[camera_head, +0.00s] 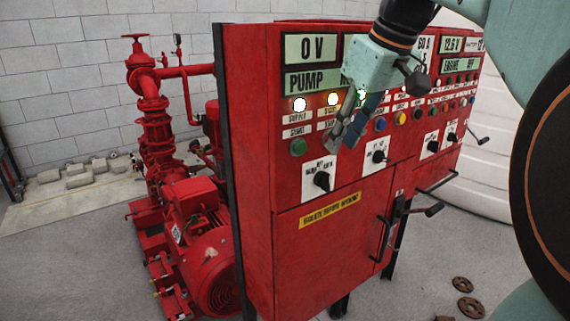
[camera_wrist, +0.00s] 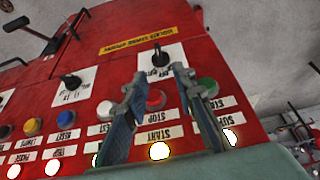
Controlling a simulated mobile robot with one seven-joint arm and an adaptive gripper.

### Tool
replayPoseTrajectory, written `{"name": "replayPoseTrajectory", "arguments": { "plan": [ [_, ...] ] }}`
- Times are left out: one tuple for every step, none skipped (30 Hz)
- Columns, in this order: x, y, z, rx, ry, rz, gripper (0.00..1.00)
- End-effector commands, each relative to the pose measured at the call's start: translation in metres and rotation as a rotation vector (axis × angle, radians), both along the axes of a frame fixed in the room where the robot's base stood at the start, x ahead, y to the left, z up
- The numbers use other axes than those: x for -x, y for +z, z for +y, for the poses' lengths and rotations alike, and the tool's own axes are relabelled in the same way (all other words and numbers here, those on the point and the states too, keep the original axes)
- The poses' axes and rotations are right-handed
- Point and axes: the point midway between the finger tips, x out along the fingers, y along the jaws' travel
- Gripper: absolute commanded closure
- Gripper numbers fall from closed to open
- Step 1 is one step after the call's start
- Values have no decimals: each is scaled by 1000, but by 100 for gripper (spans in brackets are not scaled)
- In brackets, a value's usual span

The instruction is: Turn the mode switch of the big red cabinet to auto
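The big red cabinet (camera_head: 250,170) stands in the middle of the head view and fills much of the wrist view (camera_wrist: 225,60), upside down. Several black rotary switches sit on white plates along its front. The leftmost switch (camera_head: 321,180) also shows in the wrist view (camera_wrist: 160,57), just beyond my fingertips. Another switch (camera_head: 377,156) is to its right and shows in the wrist view (camera_wrist: 70,82). Their plate labels are too small to read, so I cannot tell which is the mode switch. My gripper (camera_head: 341,143) is open and empty in front of the button rows, above the leftmost switch.
A green button (camera_head: 298,147) and lit white lamps (camera_head: 299,104) are near my gripper. A door handle (camera_head: 384,237) and levers (camera_head: 433,209) stick out lower right. A red pump (camera_head: 205,250) stands left. Floor at right is mostly free, with rusty discs (camera_head: 470,307).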

Motion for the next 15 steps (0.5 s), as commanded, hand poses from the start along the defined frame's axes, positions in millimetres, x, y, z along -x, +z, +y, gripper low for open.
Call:
{"name": "replayPoseTrajectory", "arguments": {
  "plan": [
    [-3,-13,2,0,-1,2,75],
    [-5,-18,3,-1,-1,4,75],
    [-8,-26,4,0,-1,3,75],
    [-10,-32,6,-1,-1,4,75],
    [-11,-37,7,-1,-1,4,75],
    [-14,-44,8,0,-2,4,75],
    [-16,-49,9,0,-2,4,75],
    [-18,-54,10,0,-3,2,75],
    [-20,-60,11,1,-2,3,75],
    [-21,-63,12,1,-2,2,75],
    [-23,-67,13,1,-2,1,75],
    [-24,-71,14,1,-2,2,75],
    [-26,-74,14,1,-2,2,75],
    [-27,-76,14,1,-3,0,75],
    [-28,-79,15,2,-3,0,75]
  ]
}}
